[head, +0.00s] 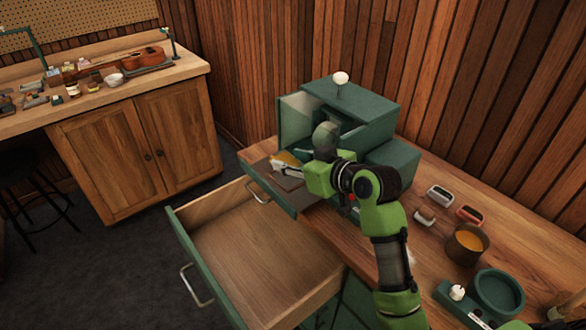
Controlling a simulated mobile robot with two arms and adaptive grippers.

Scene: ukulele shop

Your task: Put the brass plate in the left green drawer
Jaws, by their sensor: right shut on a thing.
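The brass plate (287,158) shows as a small golden piece at the fingertips of my right gripper (284,165). My right gripper is shut on it, and the fingers and hand hide part of it. A large wooden drawer with a green front (190,262) is pulled out at the lower left, below the worktop. Its visible inside is empty. My left gripper is not in view.
The green cabinet (365,100) stands on the worktop with a white knob-like object on top. A brown cup (467,244), a green round dish (497,293) and small items lie at the right. A wooden cabinet (130,150) with a violin-like instrument stands at the back left.

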